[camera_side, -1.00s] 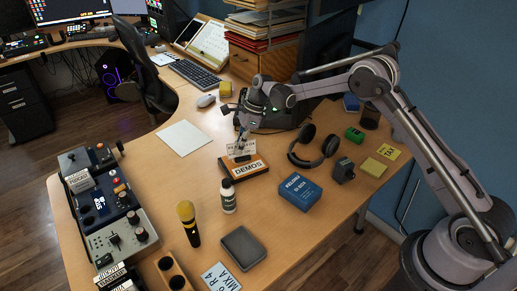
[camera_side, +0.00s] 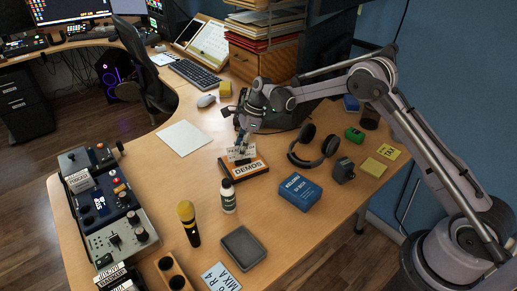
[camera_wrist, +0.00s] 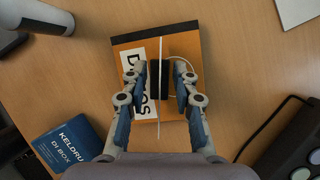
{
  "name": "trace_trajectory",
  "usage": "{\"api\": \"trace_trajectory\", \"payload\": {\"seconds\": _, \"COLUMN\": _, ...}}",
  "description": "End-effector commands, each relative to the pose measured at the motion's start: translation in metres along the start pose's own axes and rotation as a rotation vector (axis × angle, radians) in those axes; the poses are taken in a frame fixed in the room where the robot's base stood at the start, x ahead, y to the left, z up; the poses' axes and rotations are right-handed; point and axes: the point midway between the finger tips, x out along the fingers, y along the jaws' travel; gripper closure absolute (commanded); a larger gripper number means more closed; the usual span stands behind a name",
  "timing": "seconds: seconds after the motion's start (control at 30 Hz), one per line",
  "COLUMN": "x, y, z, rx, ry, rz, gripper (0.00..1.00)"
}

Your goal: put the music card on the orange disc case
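The orange disc case (camera_side: 256,170), labelled DEMOS, lies flat on the desk; it also shows below my gripper in the wrist view (camera_wrist: 128,47). The white music card (camera_side: 240,153) stands upright over the case in a black foot. In the wrist view the card (camera_wrist: 159,45) is a thin edge-on line and the black foot (camera_wrist: 159,80) appears over the case top. My gripper (camera_wrist: 160,88) straddles the foot, with a narrow gap visible on each side, so its fingers look open around it. In the side view my gripper (camera_side: 241,139) is right above the case, partly covering the card.
A blue DI box (camera_side: 300,191) and headphones (camera_side: 314,147) lie to the right. A microphone (camera_side: 188,223) is at front left. A white sheet (camera_side: 183,138) lies behind left, with bare desk around it.

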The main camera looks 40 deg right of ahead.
Motion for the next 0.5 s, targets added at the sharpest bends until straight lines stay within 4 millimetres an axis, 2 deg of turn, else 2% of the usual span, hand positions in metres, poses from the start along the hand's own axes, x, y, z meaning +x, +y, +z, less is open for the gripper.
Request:
{"api": "trace_trajectory", "payload": {"seconds": 0.3, "x": -0.049, "y": 0.000, "z": -0.001, "rx": 0.002, "ry": 0.000, "rz": 0.000, "gripper": 0.72}}
{"api": "trace_trajectory", "payload": {"seconds": 0.5, "x": -0.069, "y": 0.000, "z": -0.001, "rx": 0.000, "ry": 0.000, "rz": 0.000, "gripper": 0.72}}
